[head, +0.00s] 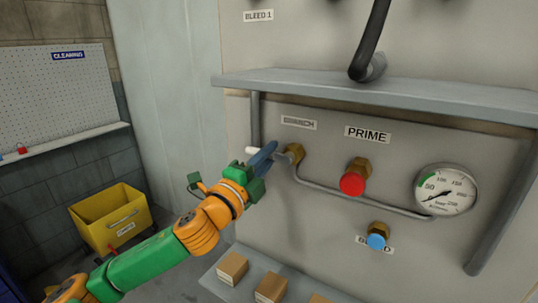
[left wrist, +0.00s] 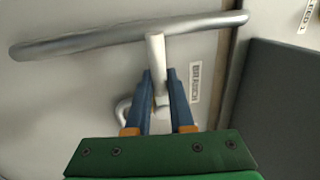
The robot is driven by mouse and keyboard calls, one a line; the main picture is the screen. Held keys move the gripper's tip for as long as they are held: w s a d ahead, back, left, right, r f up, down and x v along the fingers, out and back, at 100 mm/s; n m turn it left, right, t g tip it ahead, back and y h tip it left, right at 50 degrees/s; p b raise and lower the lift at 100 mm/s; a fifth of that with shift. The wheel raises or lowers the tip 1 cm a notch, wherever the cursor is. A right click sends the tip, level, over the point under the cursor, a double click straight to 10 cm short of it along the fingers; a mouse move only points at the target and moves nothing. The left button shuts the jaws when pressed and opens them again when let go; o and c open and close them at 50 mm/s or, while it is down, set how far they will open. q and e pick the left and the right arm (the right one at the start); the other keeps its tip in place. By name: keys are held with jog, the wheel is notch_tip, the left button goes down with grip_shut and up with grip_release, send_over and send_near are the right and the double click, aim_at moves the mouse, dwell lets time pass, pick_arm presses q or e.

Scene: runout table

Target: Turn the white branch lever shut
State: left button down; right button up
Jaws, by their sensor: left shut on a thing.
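The white branch lever (head: 236,150) sticks out to the left of my gripper in the head view, under the BRANCH label (head: 298,123). A brass valve body (head: 294,153) is just right of the fingers. My left gripper (head: 262,156) is shut on the lever, its blue fingers hiding the lever's middle. In the left wrist view the lever (left wrist: 156,52) rises between the two fingers (left wrist: 160,88), its free end in front of a grey pipe. My right gripper is in neither view.
A red PRIME knob (head: 352,183), a blue knob (head: 376,241) and a pressure gauge (head: 446,190) are to the right. A grey shelf (head: 370,90) juts out above. Small boxes (head: 232,267) stand on a ledge below. A yellow bin (head: 112,217) is at left.

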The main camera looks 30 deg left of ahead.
pick_arm(q)
jog(key=shift+r, duration=0.25)
jog(key=c, duration=1)
grip_release()
jog(key=shift+o, duration=1.1)
jog(key=shift+w+f, duration=0.1)
jog(key=shift+f, duration=0.1)
jog(key=shift+s+a+f+b, duration=0.1)
jog(key=shift+s+f+b, duration=0.15)
jog(key=shift+b, duration=0.1)
jog(key=s+b, duration=0.6)
jog(key=b, duration=0.2)
jog(key=shift+s+f, duration=0.2)
jog(key=shift+f, duration=0.25)
